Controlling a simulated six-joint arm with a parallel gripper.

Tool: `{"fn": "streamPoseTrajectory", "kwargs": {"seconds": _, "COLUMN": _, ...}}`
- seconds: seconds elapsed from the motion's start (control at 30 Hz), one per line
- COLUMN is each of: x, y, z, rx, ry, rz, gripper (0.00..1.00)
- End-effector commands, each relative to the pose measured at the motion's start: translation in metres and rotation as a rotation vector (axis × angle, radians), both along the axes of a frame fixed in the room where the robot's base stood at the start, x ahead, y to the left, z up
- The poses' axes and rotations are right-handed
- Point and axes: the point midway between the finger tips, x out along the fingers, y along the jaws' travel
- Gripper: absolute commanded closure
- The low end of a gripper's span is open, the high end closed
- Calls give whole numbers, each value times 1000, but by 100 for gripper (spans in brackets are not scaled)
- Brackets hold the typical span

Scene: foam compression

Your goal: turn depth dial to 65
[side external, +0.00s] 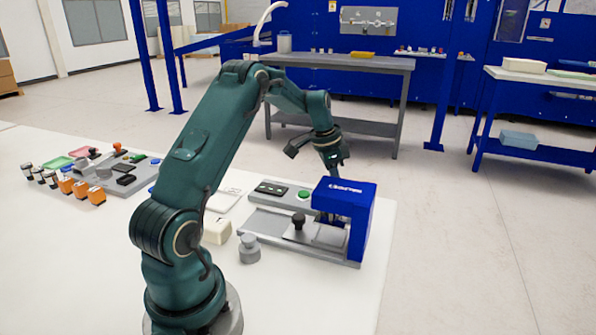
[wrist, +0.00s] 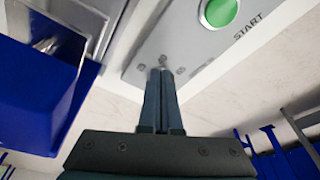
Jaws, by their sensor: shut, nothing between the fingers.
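The foam compression machine with its blue head (side external: 345,195) stands at the table's right end. Its grey panel (wrist: 215,50) fills the upper right of the wrist view, with a green START button (wrist: 219,11). The button also shows in the side view (side external: 304,194). My gripper (wrist: 162,72) is shut and empty, its fingertips over or at the panel's near edge. Small grey marks (wrist: 140,68) lie around the tips. I cannot make out the depth dial or its reading; the fingers may cover it. I cannot tell whether the tips touch the panel.
The blue head (wrist: 40,90) is close on the left of the wrist view. A black-knobbed part (side external: 298,222) sits on the machine bed. A grey round piece (side external: 249,250) and a cream block (side external: 217,232) stand nearby. Several small parts lie at the table's far left.

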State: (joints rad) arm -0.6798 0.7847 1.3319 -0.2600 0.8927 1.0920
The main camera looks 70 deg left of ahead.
Motion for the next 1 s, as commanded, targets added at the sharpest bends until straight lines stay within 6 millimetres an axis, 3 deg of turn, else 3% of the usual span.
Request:
{"fn": "streamPoseTrajectory", "kwargs": {"seconds": 0.8, "x": -6, "y": 8, "z": 0, "rx": 0, "ry": 1, "rz": 2, "gripper": 100}}
{"fn": "streamPoseTrajectory", "kwargs": {"seconds": 1.0, "x": -5, "y": 9, "z": 16, "rx": 2, "ry": -4, "rz": 0, "gripper": 100}}
